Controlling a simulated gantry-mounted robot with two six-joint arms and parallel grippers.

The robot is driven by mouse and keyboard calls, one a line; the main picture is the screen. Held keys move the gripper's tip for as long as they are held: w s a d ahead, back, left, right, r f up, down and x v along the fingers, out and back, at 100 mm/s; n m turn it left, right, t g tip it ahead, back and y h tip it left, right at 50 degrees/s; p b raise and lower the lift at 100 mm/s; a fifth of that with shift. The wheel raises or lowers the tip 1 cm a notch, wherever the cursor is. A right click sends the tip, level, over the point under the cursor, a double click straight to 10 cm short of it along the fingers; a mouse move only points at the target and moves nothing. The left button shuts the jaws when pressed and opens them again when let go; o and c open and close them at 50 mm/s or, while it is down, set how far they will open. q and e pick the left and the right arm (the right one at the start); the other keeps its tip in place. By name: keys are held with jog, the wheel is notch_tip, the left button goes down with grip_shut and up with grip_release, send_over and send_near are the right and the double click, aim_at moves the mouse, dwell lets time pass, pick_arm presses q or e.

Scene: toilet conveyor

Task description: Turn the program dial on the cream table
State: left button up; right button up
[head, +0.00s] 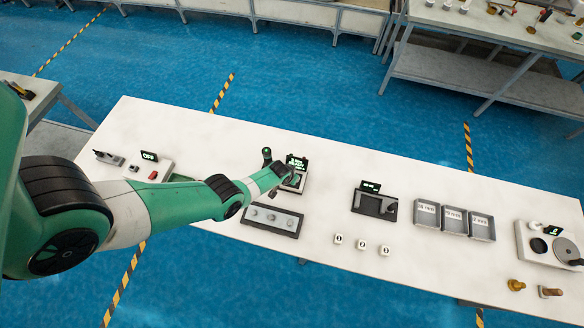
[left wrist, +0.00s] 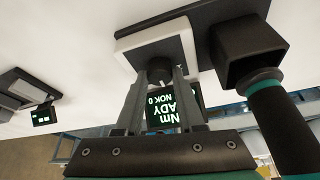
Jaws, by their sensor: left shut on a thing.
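The program dial (left wrist: 160,68) appears in the left wrist view as a small dark round knob at the end of my left gripper's fingers. It sits on a white-edged block (left wrist: 185,45) on a dark base. My left gripper (left wrist: 160,85) is shut on the dial, with one finger on each side. A small screen (left wrist: 165,108) with green-white text shows between the fingers. In the head view, my left gripper (head: 284,176) is at the small station with the lit screen (head: 297,161), near the middle of the cream table (head: 330,160). The dial is hidden there by the gripper.
A green-and-black handled tool (left wrist: 275,110) stands in a dark holder beside my left gripper. White cubes (head: 362,244), a black screen unit (head: 375,202) and labelled trays (head: 454,219) stand to the right.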

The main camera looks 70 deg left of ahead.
pick_arm(q)
grip_shut()
jog(key=shift+m, duration=0.3)
jog(key=shift+a+m+t+h+b, duration=0.1)
jog(key=shift+m+t+h+b, duration=0.35)
jog(key=shift+m, duration=0.75)
jog(key=m+h+b, duration=0.2)
jog(key=m, duration=0.3)
jog(key=shift+a+f, duration=0.1)
jog(key=shift+a, duration=0.05)
jog(key=shift+m+h+b, duration=0.35)
jog(key=shift+m+h, duration=0.1)
jog(key=shift+m, duration=0.55)
jog(key=shift+m+h, duration=0.4)
jog(key=shift+m, duration=0.7)
jog(key=shift+g, duration=0.25)
